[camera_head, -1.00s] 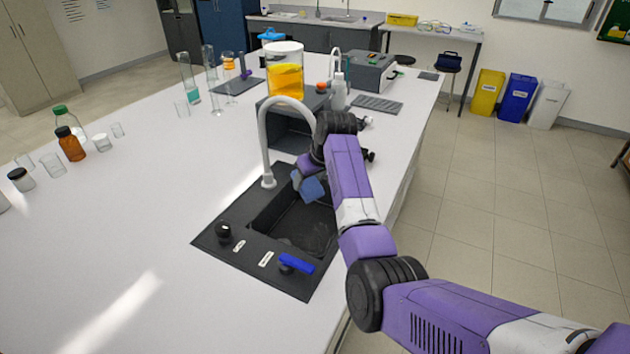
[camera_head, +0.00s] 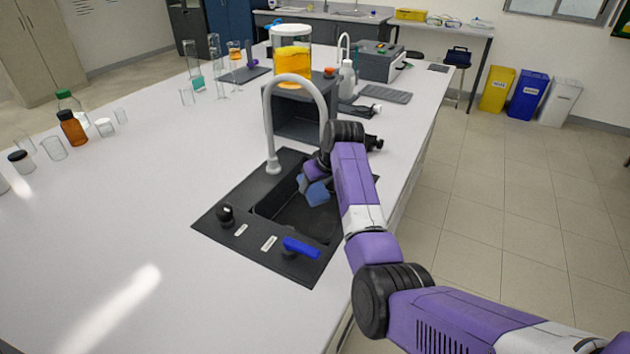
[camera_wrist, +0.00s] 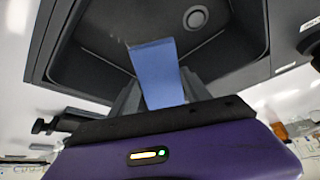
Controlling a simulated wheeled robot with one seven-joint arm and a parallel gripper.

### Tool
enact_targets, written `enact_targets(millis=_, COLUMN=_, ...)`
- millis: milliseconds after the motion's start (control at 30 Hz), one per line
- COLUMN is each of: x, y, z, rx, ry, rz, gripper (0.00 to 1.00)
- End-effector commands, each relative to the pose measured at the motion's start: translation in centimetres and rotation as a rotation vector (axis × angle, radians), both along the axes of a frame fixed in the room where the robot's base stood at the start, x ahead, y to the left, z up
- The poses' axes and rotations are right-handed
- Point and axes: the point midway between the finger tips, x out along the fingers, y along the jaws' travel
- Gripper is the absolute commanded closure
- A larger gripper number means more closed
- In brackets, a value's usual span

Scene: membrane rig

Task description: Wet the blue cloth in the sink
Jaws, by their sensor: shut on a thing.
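The blue cloth (camera_head: 318,193) hangs from my gripper (camera_head: 303,183) at the far end of the black sink basin (camera_head: 296,219). In the wrist view, the blue cloth (camera_wrist: 156,72) is held between the dark fingers of my gripper (camera_wrist: 158,100), over the basin (camera_wrist: 95,58) with its round drain (camera_wrist: 196,17). The cloth's upper edge is hidden between the fingers. The grey curved faucet (camera_head: 268,120) arches beside my wrist. No water stream is clear in view. A blue lever (camera_head: 300,247) and a black knob (camera_head: 225,215) sit on the near rim of the sink.
A dark box-like stand (camera_head: 300,118) with a container of orange liquid (camera_head: 291,52) stands just behind the faucet. Bottles and glassware, including a brown bottle (camera_head: 72,130), stand at the left. The white counter (camera_head: 120,230) left of the sink is clear.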

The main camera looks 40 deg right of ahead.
Motion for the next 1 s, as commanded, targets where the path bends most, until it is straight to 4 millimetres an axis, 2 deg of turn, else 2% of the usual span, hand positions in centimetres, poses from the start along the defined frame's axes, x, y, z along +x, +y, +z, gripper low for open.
enact_targets(millis=100, x=0.0, y=0.0, z=-1.4, rx=0.000, ry=0.001, rz=0.000, gripper=0.77)
enact_targets(millis=1000, x=0.0, y=0.0, z=-9.4, rx=0.000, ry=0.001, rz=0.000, gripper=0.77)
